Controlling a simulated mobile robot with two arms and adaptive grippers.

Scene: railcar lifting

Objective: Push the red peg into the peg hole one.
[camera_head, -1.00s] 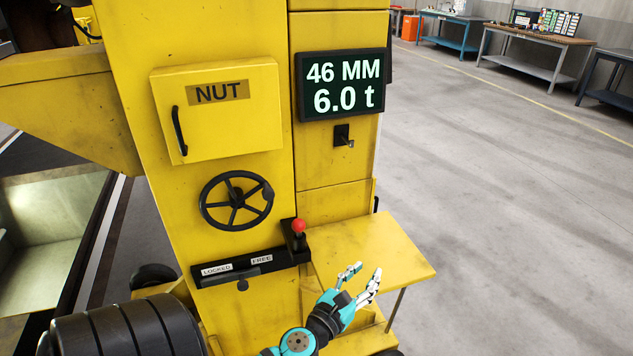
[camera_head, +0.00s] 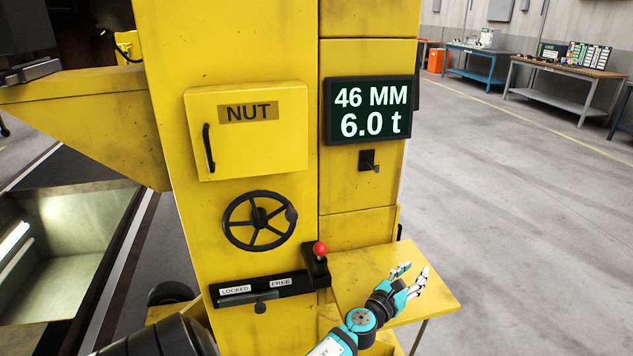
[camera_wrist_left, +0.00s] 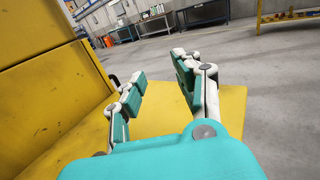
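A red ball-topped peg (camera_head: 320,248) stands upright in a black block at the right end of the black bar (camera_head: 262,290), which carries the labels LOCKED and FREE. I cannot make out a hole marked one. My left gripper (camera_head: 412,276) is open and empty, to the right of and slightly lower than the red peg in the head view, over the yellow shelf (camera_head: 440,305). In the left wrist view its two fingers (camera_wrist_left: 160,85) are spread with nothing between them. The peg does not show there. My right gripper is not in view.
The yellow machine column carries a black handwheel (camera_head: 259,220), a NUT door (camera_head: 248,130) and a display (camera_head: 367,110) reading 46 MM, 6.0 t. A small black switch (camera_head: 369,161) sits below the display. Open floor lies to the right, with workbenches (camera_head: 565,75) far back.

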